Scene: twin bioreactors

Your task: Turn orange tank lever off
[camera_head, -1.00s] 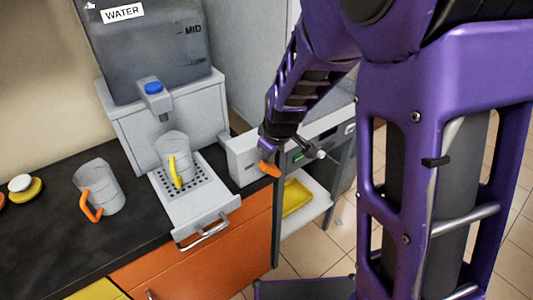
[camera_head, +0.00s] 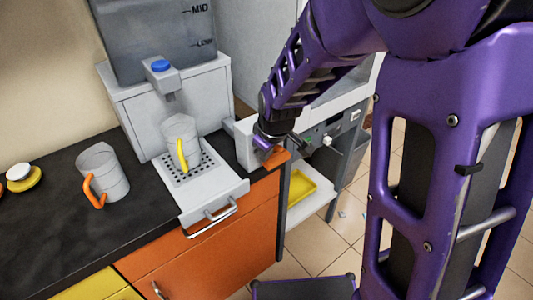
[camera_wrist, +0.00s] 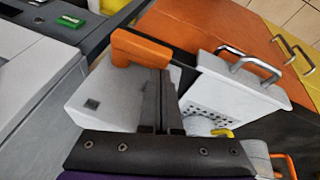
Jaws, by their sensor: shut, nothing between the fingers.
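The orange lever (camera_head: 277,159) sits on a pale grey box beside the water dispenser. In the wrist view the lever (camera_wrist: 140,49) is a bent orange bar across the upper middle. My gripper (camera_head: 265,152) is at the lever, partly covering it in the head view. In the wrist view my gripper (camera_wrist: 160,73) is shut and empty, its two fingers side by side. The fingertips are right against or very near the lever's lower edge; I cannot tell whether they touch. The lever's pivot is not clear.
The water dispenser (camera_head: 170,75) stands to the left, with a clear jug (camera_head: 181,140) with a yellow handle on its drip tray (camera_head: 205,200). An orange-handled jug (camera_head: 103,174) stands on the dark counter (camera_head: 50,235). A yellow tray (camera_head: 301,186) lies on a lower shelf at right.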

